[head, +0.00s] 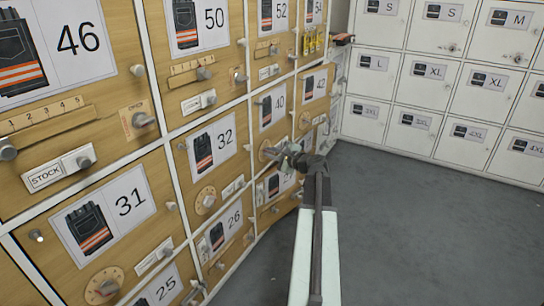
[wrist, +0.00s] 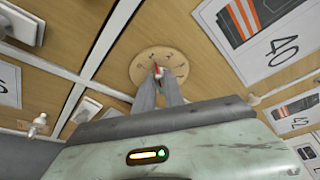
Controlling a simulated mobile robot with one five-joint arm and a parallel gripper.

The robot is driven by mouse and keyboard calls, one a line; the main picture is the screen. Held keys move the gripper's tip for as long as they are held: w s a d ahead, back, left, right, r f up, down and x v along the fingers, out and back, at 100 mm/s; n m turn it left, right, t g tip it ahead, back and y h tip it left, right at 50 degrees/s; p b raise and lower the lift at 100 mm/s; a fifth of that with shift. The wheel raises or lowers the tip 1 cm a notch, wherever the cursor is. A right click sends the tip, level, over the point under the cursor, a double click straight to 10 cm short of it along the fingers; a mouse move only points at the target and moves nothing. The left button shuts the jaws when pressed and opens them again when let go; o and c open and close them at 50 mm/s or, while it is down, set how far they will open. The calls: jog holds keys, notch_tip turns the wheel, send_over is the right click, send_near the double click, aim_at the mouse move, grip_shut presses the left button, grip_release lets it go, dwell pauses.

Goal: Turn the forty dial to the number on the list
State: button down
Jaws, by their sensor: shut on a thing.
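The forty dial (wrist: 143,70) is a round tan disc on the wooden locker front, with dark marks too small to read. A red-marked knob (wrist: 157,71) stands at its middle. In the head view my gripper (head: 276,152) reaches the locker just below the 40 label and hides most of the dial. I cannot make out a list.
Neighbouring doors carry other fittings: the 32 door's dial (head: 206,200), the 31 door's dial (head: 104,285), a slider strip (head: 45,115) under 46 and a stock switch (head: 58,172). White lockers (head: 425,85) stand at the right. The grey floor (head: 400,220) is clear.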

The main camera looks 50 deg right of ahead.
jog(key=shift+w+n, duration=0.15)
jog(key=shift+n, duration=0.25)
jog(key=c, duration=1.4)
grip_release()
jog(key=shift+c, duration=0.2)
jog(key=p+v, duration=0.1)
jog(key=v, duration=0.6)
jog(key=shift+s, duration=0.45)
jog(key=shift+a, duration=0.1)
